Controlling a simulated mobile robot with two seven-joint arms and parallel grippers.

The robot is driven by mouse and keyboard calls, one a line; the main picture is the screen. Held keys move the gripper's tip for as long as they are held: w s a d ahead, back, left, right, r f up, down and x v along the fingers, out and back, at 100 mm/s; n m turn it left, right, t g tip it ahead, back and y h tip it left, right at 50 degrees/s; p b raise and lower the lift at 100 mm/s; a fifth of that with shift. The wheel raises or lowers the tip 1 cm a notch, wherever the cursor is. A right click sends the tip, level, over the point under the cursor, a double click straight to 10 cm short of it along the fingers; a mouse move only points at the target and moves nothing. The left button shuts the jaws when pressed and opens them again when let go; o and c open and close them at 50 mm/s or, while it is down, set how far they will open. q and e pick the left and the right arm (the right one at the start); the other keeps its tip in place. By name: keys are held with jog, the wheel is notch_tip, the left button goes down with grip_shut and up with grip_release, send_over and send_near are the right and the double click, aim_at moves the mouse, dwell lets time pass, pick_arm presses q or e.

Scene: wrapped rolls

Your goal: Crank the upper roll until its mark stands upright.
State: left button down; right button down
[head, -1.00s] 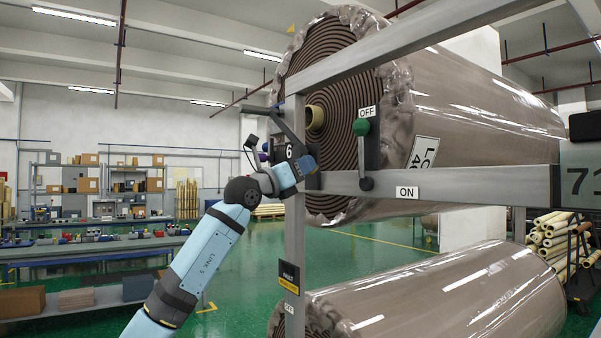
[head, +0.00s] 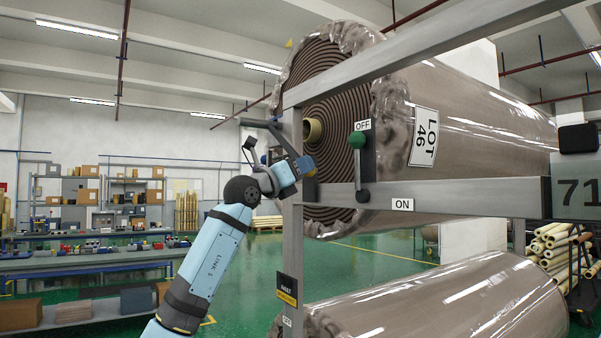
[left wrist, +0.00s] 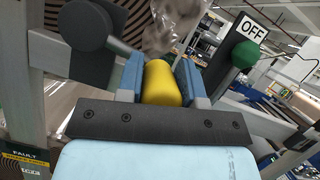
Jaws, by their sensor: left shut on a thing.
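The upper roll (head: 470,110) is a large brown wrapped roll behind a grey frame, with its spiral end facing left. The dark crank (head: 282,133) is at the frame's left post, in front of the roll's end. My left gripper (head: 303,167) is shut on the crank's yellow handle (left wrist: 162,84), which shows between the blue fingers in the left wrist view. The fingers hide part of the handle. My right gripper is not in view.
A green-knobbed lever (head: 357,140) stands close right of the gripper, knob up by the OFF sign. The frame's crossbar (head: 450,196) runs to the right. A lower roll (head: 440,300) lies beneath. Shelves and benches stand behind at left, with green floor between.

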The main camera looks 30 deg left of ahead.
pick_arm(q)
jog(key=shift+d, duration=0.1)
jog(key=c, duration=0.8)
grip_release()
jog(key=shift+s, duration=0.2)
jog(key=shift+f, duration=0.1)
jog(key=shift+s+f, duration=0.15)
jog(key=shift+f, duration=0.05)
jog(key=b+v, duration=0.2)
jog(key=v, duration=0.4)
jog(key=b+v, duration=0.2)
jog(key=v, duration=0.5)
jog(key=shift+s+r, duration=0.2)
jog(key=shift+s, duration=0.05)
